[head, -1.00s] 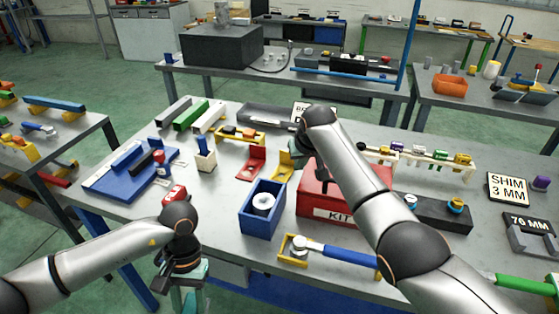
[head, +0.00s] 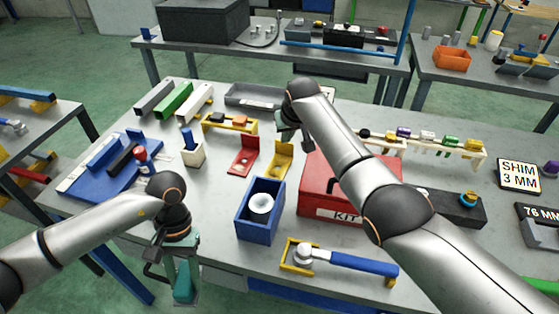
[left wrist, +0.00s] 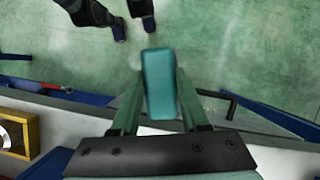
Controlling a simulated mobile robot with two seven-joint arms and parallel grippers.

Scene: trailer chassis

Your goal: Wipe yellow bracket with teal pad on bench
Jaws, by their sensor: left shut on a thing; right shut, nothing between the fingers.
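The teal pad (left wrist: 159,85) is between the fingers of my left gripper (left wrist: 158,118), which is shut on it. In the head view my left gripper (head: 182,270) hangs down at the front edge of the bench, with the pad (head: 184,288) low in it, over the floor side. The yellow bracket (head: 281,158) stands on the bench (head: 222,185), L-shaped, beside a red bracket (head: 243,157). It is well away from the pad. My right gripper (head: 289,136) appears just above or behind the yellow bracket; its fingers are small and partly hidden. It is shut and empty.
A blue box with a white roll (head: 260,212), a red KIT box (head: 325,195) and a blue-handled tool in a yellow tray (head: 345,262) stand near the brackets. A blue tray (head: 110,168) lies left. A yellow rack (head: 230,123) stands behind. Bare bench lies left of the blue box.

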